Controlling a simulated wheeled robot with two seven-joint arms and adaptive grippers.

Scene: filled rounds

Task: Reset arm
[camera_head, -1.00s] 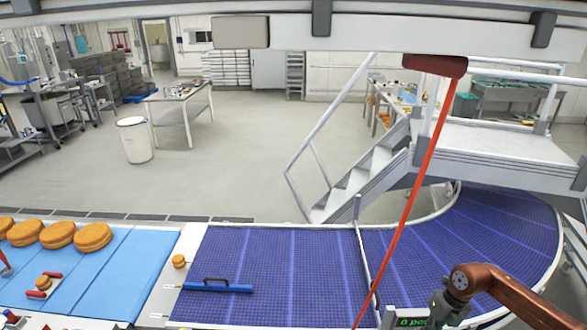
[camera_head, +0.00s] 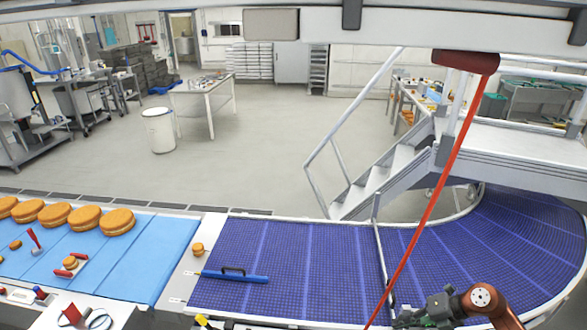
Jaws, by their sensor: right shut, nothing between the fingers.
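My right arm, copper-coloured, comes in at the bottom right. My dark right gripper (camera_head: 408,316) is at the bottom edge, in front of the blue mesh conveyor (camera_head: 310,262). It is shut and holds nothing. Its lower part is close to the picture's edge. My left gripper is not in view.
Several round filled buns (camera_head: 118,221) lie on the light blue belt (camera_head: 150,262) at left. A small bun (camera_head: 197,249) sits on the white strip between belts. A blue bar with a dark handle (camera_head: 235,276) lies on the mesh. A red pole (camera_head: 435,195) slants before the conveyor.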

